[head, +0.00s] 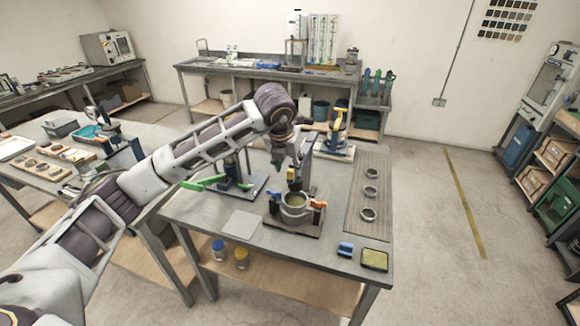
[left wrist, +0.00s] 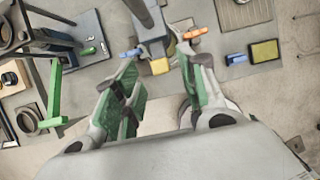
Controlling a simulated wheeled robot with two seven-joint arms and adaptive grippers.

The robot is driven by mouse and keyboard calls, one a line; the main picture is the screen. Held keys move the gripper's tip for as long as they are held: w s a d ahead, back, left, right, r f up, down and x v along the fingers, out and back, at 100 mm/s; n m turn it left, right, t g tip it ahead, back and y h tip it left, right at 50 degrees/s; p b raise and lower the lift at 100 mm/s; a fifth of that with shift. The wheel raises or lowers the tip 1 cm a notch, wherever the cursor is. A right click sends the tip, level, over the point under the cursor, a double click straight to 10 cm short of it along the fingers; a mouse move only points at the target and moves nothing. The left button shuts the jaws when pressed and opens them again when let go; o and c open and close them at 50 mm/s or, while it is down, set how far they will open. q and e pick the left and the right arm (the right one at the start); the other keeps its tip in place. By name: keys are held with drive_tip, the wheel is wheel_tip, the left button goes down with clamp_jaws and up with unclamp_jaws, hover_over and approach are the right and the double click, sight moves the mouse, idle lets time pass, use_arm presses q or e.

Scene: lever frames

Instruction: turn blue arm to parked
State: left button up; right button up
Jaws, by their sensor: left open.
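A ring-shaped fixture (head: 296,207) stands on a board near the front of the middle bench. In the left wrist view the blue arm (left wrist: 131,53) is a short blue piece just beyond the left finger, and the orange arm (left wrist: 195,33) is beyond the right finger. My left gripper (head: 279,163) hangs above and behind the fixture, apart from the blue arm. In the left wrist view its green-padded fingers (left wrist: 158,70) are spread. My right gripper is not in view.
A frame with a long green arm (head: 203,184) stands left of the fixture. A yellow-armed frame (head: 338,121) stands behind. A ribbed mat (head: 368,191) with rings lies right. A blue block (head: 345,249) and a yellow-green pad (head: 374,259) sit at the front corner. A grey plate (head: 241,223) lies front left.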

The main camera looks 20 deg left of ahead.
sight(290, 170)
use_arm(q)
drive_tip(key=shift+x, duration=1.55)
clamp_jaws()
